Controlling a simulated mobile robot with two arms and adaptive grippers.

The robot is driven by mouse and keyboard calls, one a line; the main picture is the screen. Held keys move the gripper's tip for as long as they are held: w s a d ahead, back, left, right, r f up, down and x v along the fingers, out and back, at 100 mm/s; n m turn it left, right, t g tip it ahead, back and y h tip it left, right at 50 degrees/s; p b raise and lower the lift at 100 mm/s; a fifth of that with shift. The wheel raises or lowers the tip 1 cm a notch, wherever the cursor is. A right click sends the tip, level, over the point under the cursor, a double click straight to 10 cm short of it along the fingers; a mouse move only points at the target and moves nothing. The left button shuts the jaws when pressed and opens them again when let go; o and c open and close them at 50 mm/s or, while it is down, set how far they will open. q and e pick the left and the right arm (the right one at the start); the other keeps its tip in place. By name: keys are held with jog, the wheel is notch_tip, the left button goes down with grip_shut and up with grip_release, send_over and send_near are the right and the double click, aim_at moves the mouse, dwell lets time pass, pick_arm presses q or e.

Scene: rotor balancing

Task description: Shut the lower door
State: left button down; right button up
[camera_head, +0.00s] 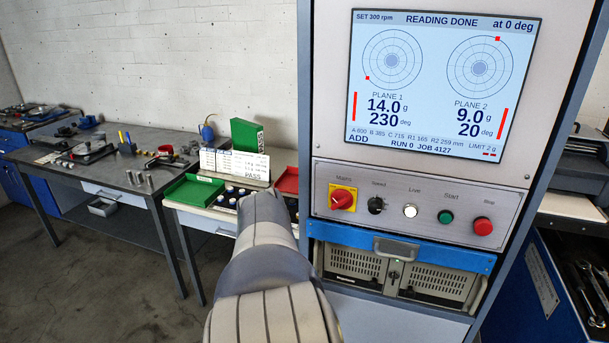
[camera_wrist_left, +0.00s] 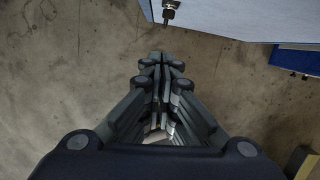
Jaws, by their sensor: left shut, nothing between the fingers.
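The machine cabinet shows an opening below its control panel, with vented grey units (camera_head: 438,281) inside. A blue strip with a grey handle (camera_head: 395,248) crosses the top of this opening. A pale panel (camera_head: 400,317) shows below the units at the bottom edge; I cannot tell whether it is the lower door. In the left wrist view a pale grey-blue panel (camera_wrist_left: 235,18) with a dark latch-like fitting (camera_wrist_left: 169,11) hangs above the floor, ahead of my gripper. My left gripper (camera_wrist_left: 160,62) is shut and empty, apart from that panel. My right gripper is out of view.
The control panel (camera_head: 415,207) with buttons and a red knob is above the opening. A workbench with green and red trays (camera_head: 194,190) stands to the left. A blue tool cabinet (camera_head: 540,285) is on the right. Bare floor (camera_wrist_left: 50,70) surrounds the gripper.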

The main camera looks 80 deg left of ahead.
pick_arm(q)
jog(key=w+v, duration=0.1)
jog(key=v, duration=0.8)
jog(key=shift+s+a+r, duration=0.2)
jog(key=shift+s+a, duration=0.2)
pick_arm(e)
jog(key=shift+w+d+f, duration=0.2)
